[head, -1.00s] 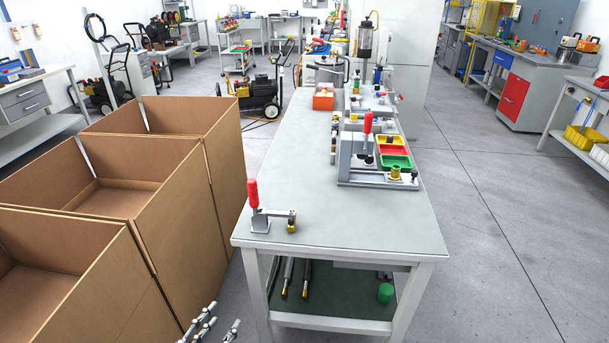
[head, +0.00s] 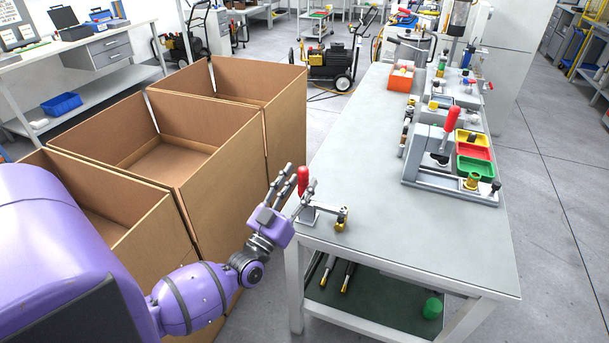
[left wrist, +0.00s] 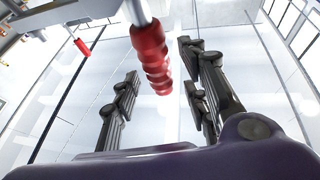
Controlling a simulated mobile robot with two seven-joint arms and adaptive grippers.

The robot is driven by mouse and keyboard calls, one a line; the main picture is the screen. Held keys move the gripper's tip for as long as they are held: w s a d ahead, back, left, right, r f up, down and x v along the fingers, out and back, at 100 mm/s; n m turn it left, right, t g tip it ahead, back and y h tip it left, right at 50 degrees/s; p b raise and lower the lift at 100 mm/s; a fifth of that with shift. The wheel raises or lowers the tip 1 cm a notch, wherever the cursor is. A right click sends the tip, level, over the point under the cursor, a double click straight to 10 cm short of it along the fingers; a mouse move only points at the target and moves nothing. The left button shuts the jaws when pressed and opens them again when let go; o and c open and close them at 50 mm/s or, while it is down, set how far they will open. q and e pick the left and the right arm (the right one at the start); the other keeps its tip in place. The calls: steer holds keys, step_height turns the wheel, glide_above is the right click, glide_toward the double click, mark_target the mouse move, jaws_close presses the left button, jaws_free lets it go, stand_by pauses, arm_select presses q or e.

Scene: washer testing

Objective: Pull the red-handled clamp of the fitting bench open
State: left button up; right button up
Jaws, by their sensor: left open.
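The red-handled clamp (head: 303,183) stands at the front left corner of the grey bench (head: 370,170), its handle upright and its brass-coloured tip (head: 341,219) to the right. My left gripper (head: 287,178) is beside the handle, on its left in the head view, fingers open. In the left wrist view the red handle (left wrist: 152,60) hangs large in the picture, between the two spread fingers (left wrist: 165,75). I see no grip on it. Contact cannot be told. My right gripper is not in view.
Large open cardboard boxes (head: 200,205) stand left of the bench, under and beside my left arm. A fixture (head: 425,178) with another red handle (head: 451,130) and coloured trays sits farther along the bench. The bench middle is clear.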

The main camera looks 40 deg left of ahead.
arm_select(q)
steer(key=shift+x, duration=1.1)
jaws_close()
